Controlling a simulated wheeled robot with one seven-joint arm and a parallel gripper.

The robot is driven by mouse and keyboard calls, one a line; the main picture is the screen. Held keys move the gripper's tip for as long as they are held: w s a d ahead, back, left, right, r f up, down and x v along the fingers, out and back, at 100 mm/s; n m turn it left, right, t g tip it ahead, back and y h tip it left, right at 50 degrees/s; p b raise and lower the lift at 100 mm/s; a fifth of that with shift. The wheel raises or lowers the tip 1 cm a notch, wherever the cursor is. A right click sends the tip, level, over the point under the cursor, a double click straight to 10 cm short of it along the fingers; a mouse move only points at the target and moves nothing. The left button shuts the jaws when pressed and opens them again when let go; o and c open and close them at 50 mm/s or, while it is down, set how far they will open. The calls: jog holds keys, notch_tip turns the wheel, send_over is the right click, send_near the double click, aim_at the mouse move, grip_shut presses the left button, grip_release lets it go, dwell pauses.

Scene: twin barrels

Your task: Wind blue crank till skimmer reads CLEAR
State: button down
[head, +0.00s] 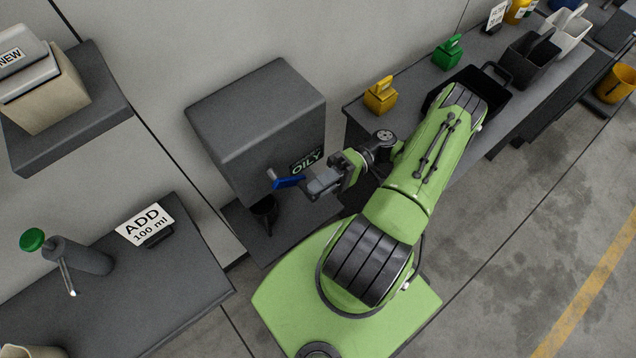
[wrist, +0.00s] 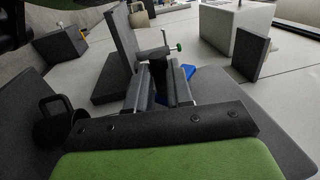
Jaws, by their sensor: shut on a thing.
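The skimmer (head: 258,125) is a dark grey box against the wall, and its display (head: 306,163) reads OILY in green letters. The blue crank (head: 288,182) sticks out from the skimmer's front, below and left of the display. My gripper (head: 308,184) is at the crank, shut on it. The wrist view shows a bit of the blue crank (wrist: 190,71) beside the fingers of my gripper (wrist: 166,75). The part of the crank between the fingers is hidden.
A dark jug (head: 264,213) stands below the crank. At left, a table (head: 170,275) holds an ADD 100 ml sign (head: 145,224) and a green-topped pump (head: 78,256). A bench at right holds yellow (head: 381,95) and green (head: 447,52) containers.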

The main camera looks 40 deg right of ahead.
jog(key=c, duration=1)
grip_release()
notch_tip(320, 180, up, 10)
jog(key=p, duration=0.2)
jog(key=shift+p, duration=0.3)
jog(key=r+p, duration=0.6)
jog(key=d+r+p, duration=0.1)
jog(key=r+p, duration=0.5)
jog(key=d+r+p, duration=0.1)
jog(key=r+p, duration=0.5)
jog(key=p, duration=0.1)
